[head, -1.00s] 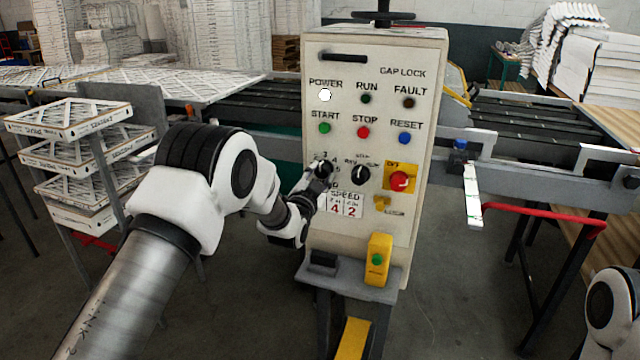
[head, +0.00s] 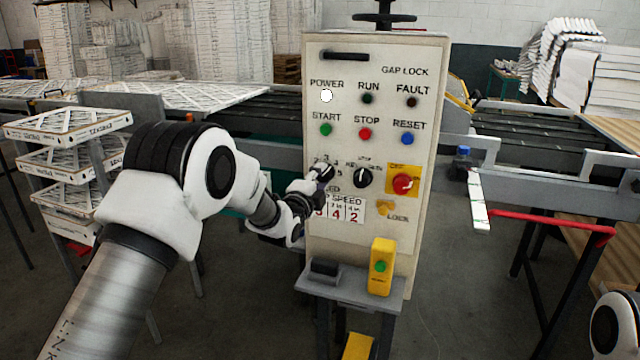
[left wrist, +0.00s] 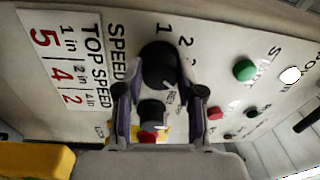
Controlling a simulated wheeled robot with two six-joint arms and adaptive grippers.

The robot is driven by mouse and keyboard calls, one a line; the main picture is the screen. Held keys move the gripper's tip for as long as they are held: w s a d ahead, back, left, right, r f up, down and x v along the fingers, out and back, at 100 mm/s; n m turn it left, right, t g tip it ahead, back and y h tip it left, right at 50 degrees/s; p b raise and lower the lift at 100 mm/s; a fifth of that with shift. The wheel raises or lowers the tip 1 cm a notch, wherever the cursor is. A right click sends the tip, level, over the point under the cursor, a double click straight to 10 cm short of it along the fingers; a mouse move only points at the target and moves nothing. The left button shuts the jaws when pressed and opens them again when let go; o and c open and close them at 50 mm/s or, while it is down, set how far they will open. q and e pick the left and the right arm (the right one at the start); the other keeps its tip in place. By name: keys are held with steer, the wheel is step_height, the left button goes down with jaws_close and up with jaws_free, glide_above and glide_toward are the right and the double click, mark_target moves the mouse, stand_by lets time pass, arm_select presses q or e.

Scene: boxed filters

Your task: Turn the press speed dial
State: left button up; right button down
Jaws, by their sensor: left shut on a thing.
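The black speed dial (left wrist: 158,66) sits on the cream control panel (head: 432,140), above the "TOP SPEED" table (left wrist: 65,62) in the head view. My left gripper (left wrist: 153,82) is shut on the dial, with one finger on each side of it in the left wrist view. In the head view the gripper (head: 316,183) reaches the panel from the left and hides part of the dial (head: 326,172) and some of its numbers. Which number the dial points at cannot be told. My right gripper is out of view.
A second black selector knob (head: 362,177) and a red knob on a yellow plate (head: 403,184) sit right of the dial. Start (head: 326,130), stop (head: 365,133) and reset (head: 407,138) buttons are above. A yellow button box (head: 381,267) stands on the ledge below.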

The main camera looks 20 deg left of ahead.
arm_select(q)
steer(key=shift+f+m, duration=0.15)
steer(key=shift+m, duration=0.45)
steer(key=o, duration=1.1)
steer(key=shift+d, duration=0.1)
steer(key=shift+o, duration=0.2)
steer(key=s+a, duration=0.1)
steer(key=s, duration=1.1)
steer(key=shift+f, duration=0.25)
